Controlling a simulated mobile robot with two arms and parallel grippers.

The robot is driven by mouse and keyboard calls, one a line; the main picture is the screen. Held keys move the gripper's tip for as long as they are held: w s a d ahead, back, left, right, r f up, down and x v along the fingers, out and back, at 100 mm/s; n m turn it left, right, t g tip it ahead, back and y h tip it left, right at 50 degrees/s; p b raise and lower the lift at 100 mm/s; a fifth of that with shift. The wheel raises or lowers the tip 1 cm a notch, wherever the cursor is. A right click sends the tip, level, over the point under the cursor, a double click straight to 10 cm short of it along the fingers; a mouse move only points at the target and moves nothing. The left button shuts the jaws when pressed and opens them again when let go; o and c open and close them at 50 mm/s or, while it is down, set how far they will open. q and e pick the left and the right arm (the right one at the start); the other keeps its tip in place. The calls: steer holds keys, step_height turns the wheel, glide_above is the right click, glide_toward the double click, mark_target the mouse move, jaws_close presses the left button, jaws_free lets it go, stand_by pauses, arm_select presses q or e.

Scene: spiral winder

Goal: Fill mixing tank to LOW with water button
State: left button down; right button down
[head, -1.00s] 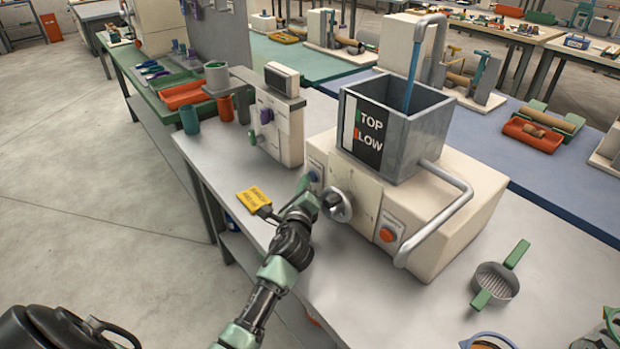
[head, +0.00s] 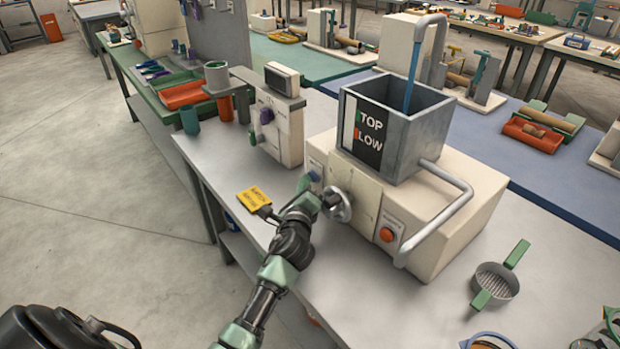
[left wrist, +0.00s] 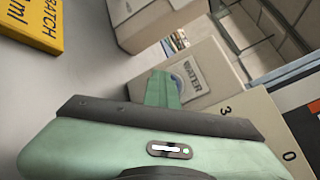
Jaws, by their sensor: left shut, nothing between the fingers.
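The mixing tank (head: 425,135) is a grey open square box on a cream machine, with TOP and LOW marks on a black and white panel (head: 368,132). A thin blue column (head: 411,82) hangs from the grey spout (head: 430,20) into the tank; the water level inside is not visible. The blue water button (head: 314,176) is on the machine's left front. My left gripper (head: 306,183) is shut and empty with its tips at the button. In the left wrist view, the fingertips (left wrist: 163,88) cover part of the button beside the WATER label (left wrist: 190,78); contact is unclear.
A round dial (head: 340,206) and a red-orange button (head: 387,235) are right of my gripper. A bent grey pipe (head: 440,215) sticks out at the front. A yellow tag (head: 254,198) lies left. A strainer with green handles (head: 495,283) lies on the right.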

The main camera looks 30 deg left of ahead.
stand_by(0.6)
arm_select(q)
steer(key=shift+s+a+p, duration=0.3)
steer(key=shift+s+p, duration=0.1)
steer(key=shift+s, duration=0.4)
steer(key=shift+s+a, duration=0.15)
steer(key=shift+s, duration=0.1)
steer(key=shift+s+a+p, duration=0.3)
steer(key=shift+s, duration=0.4)
steer(key=shift+s+a+p, duration=0.25)
steer(key=shift+s+p, duration=0.05)
steer(key=shift+s, duration=0.35)
steer(key=shift+s+a+p, duration=0.3)
steer(key=shift+s, duration=0.4)
stand_by(1.1)
